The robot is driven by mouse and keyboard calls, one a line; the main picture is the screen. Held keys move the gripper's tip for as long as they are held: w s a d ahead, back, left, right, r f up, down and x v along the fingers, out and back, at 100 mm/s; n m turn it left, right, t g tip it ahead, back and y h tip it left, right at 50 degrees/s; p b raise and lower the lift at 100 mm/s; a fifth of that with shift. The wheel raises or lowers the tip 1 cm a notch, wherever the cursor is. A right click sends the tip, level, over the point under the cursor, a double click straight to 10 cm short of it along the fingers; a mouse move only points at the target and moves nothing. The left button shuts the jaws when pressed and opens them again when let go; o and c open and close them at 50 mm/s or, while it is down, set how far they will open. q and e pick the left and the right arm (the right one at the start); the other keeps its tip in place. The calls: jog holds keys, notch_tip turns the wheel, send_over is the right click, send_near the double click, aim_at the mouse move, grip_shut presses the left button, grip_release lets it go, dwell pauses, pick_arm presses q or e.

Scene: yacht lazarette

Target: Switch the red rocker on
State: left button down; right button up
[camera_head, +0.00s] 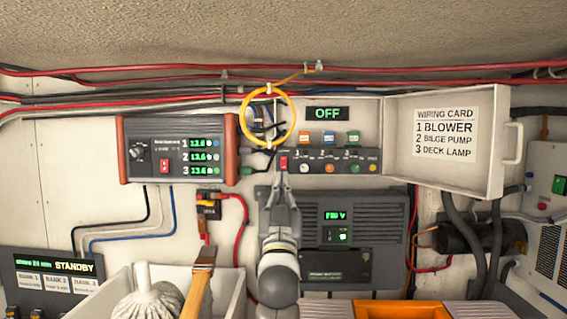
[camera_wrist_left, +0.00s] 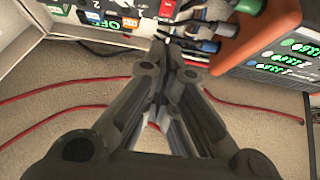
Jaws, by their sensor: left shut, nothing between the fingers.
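A red rocker (camera_head: 284,162) sits at the left end of the grey switch strip inside the open panel box. The display (camera_head: 327,113) above the strip reads OFF in green. My left gripper (camera_head: 280,179) is shut and empty, pointing up, with its fingertips right at or just below this rocker; I cannot tell whether they touch. In the left wrist view the shut left gripper (camera_wrist_left: 161,45) points at the panel, and a red rocker (camera_wrist_left: 167,8) shows at the top edge near its tips. Another red switch (camera_head: 164,166) is on the meter unit at left. My right gripper is not in view.
A yellow cable loop (camera_head: 292,118) hangs just above the rocker. The box's lid (camera_head: 492,150) with a wiring card stands open at right. The meter unit (camera_head: 126,150) stands close at left. A white bin (camera_head: 238,282) with a brush is below.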

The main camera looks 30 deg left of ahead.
aim_at(283, 169)
pick_arm(q)
jog(key=w+a+r+p, duration=0.1)
jog(key=w, duration=0.1)
jog(key=w+a+r+p, duration=0.1)
jog(key=w+p, duration=0.1)
jog(key=w+a+r+p, duration=0.1)
jog(key=w, duration=0.1)
jog(key=shift+a, duration=0.35)
jog(key=shift+w+a+f+p, duration=0.1)
jog(key=shift+w+f+p, duration=0.1)
jog(key=shift+p, duration=0.1)
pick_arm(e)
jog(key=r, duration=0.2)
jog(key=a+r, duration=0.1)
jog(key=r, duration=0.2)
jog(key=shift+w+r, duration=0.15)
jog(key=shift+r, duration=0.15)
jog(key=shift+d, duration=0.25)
